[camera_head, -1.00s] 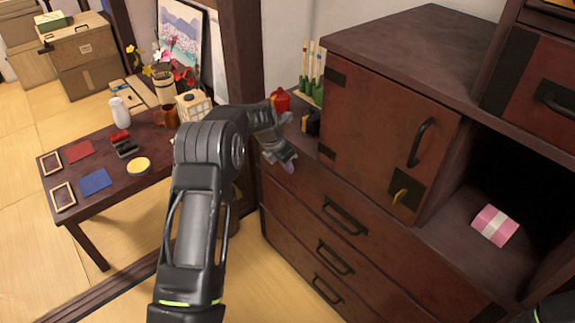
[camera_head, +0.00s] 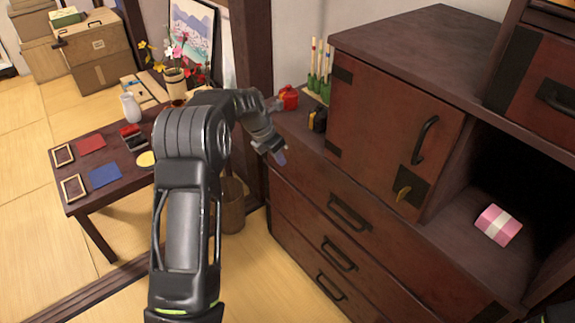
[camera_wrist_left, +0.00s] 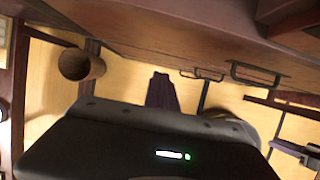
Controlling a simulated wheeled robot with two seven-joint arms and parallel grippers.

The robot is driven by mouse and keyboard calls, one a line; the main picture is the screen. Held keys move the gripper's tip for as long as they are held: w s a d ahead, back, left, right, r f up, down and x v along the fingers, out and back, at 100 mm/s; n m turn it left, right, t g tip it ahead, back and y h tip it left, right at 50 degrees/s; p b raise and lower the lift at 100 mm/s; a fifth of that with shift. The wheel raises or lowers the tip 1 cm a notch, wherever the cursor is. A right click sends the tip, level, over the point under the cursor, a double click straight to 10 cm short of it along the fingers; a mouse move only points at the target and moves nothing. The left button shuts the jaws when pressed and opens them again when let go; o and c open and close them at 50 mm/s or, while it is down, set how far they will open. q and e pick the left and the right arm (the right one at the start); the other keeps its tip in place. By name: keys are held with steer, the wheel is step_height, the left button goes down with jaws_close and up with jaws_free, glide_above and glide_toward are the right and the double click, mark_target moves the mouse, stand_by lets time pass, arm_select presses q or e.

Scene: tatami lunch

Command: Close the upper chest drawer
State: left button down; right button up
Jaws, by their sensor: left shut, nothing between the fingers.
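The dark reddish-brown chest stands at the right in the head view. Its upper drawer (camera_head: 310,185) has a black bar handle (camera_head: 350,212) and looks about flush with the drawers below; a small gap is hard to judge. My left gripper (camera_head: 279,155) is shut and empty, at the drawer front's left end near the chest's top edge. Contact cannot be told. In the left wrist view, the chest front runs along the top with a dark handle (camera_wrist_left: 255,73).
A red object (camera_head: 288,97) and a dark object with yellow (camera_head: 317,119) sit on the chest top beside the cabinet door (camera_head: 385,135). A low table (camera_head: 105,195) with small items stands left, and a round bin (camera_head: 232,208) on the floor.

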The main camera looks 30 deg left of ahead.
arm_select(q)
steer(key=v, duration=0.4)
steer(key=shift+s+r, duration=0.15)
stand_by(0.4)
steer(key=s+d+f+m+t, duration=0.1)
steer(key=s+d+f+m, duration=0.2)
steer(key=d+f+m, duration=0.5)
steer(key=s+d+f+m, duration=0.35)
steer(key=f+m, duration=0.55)
steer(key=m, duration=0.3)
steer(key=s+d+f+m+g+h+p, duration=0.1)
steer(key=s+d+f+m, duration=0.1)
steer(key=s+d, duration=0.5)
steer(key=s+d+f+m+g+p, duration=0.1)
steer(key=s+d+f+m, duration=0.1)
steer(key=s+d+m, duration=0.2)
steer(key=s+d+f+m+g+h+p, duration=0.1)
steer(key=s+d+f+m+g, duration=0.1)
steer(key=s+d, duration=0.9)
steer(key=s+m, duration=0.1)
steer(key=s, duration=0.5)
steer(key=shift+f+m+h, duration=0.3)
steer(key=shift+f+m, duration=0.05)
steer(key=shift+m, duration=0.05)
